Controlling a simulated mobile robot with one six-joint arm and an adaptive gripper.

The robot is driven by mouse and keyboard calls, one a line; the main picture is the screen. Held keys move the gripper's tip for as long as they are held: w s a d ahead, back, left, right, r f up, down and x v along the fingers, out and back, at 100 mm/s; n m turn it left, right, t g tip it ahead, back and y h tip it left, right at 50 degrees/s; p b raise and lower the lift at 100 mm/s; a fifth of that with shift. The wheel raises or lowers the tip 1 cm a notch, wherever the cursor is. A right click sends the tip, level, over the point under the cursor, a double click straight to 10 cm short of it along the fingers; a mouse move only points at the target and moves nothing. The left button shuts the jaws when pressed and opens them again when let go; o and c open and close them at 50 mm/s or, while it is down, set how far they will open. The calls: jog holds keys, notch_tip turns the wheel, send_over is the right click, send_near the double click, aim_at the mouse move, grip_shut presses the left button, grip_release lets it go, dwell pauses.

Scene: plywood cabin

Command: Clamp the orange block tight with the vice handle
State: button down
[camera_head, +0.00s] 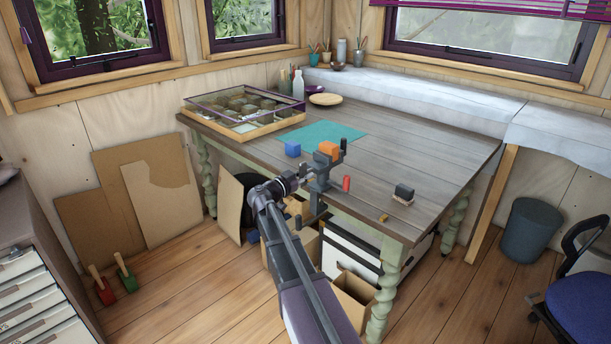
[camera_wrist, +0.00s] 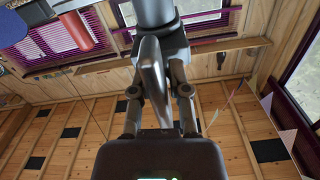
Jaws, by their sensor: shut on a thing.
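The orange block (camera_head: 328,148) sits in the grey vice (camera_head: 318,172) at the table's near edge, between its jaws. I cannot tell how tightly the jaws press on it. A red grip (camera_head: 346,184) hangs at the vice's right side, and a red grip also shows at the top left of the wrist view (camera_wrist: 75,30). My gripper (camera_head: 297,181) is in front of the vice, below the block. In the wrist view my gripper (camera_wrist: 155,62) is shut on a grey metal part that looks like the vice handle (camera_wrist: 152,15). The exact contact is partly hidden.
A blue cube (camera_head: 292,149) and a teal mat (camera_head: 323,134) lie behind the vice. A dark block (camera_head: 404,191) is to the right on the table (camera_head: 430,165). A display case (camera_head: 240,110) stands at the back left. Boxes (camera_head: 352,290) sit under the table.

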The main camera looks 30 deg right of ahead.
jog(key=c, duration=0.7)
grip_release()
jog(key=shift+v, duration=6)
